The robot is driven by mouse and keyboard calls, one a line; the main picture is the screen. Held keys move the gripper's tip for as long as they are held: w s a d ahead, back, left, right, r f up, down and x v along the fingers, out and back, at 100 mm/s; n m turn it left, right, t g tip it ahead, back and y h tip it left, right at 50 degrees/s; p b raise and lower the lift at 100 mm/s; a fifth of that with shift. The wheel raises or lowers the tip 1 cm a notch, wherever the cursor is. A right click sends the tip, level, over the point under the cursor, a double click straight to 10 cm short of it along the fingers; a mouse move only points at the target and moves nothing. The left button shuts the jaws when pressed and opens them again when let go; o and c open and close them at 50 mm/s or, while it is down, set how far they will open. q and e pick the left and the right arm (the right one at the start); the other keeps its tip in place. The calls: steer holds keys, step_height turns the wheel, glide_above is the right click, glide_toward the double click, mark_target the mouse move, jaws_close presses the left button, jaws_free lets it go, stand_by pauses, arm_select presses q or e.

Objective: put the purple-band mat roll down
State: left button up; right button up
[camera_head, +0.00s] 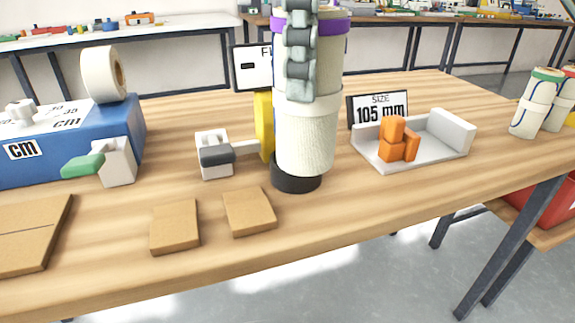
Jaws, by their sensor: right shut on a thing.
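The purple-band mat roll (306,140) is a tall cream roll standing upright in the middle, with a purple band (331,26) near its top. Its lower end is at a short black round base (297,181); I cannot tell whether it rests in it or just above it. My right gripper (300,92) is shut on the roll, with a grey jointed finger running down its near side. The rest of that gripper is hidden or out of frame. My left gripper is not in view.
A yellow post (264,125) and a small grey clamp (214,155) stand left of the roll. A grey tray (445,150) with orange blocks (393,137) and a "105 mm" sign (379,108) are right. Brown pads (249,211) lie in front. Other rolls (535,103) stand far right.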

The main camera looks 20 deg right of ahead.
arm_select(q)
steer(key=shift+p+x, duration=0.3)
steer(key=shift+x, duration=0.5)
arm_select(e)
steer(key=w+d+f, duration=0.2)
steer(key=w+f, duration=0.8)
steer(key=w, duration=0.1)
steer(key=shift+d+f, duration=0.4)
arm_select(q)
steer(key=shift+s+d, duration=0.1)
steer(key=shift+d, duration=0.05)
arm_select(e)
steer(key=shift+f, duration=0.15)
steer(key=o, duration=1.3)
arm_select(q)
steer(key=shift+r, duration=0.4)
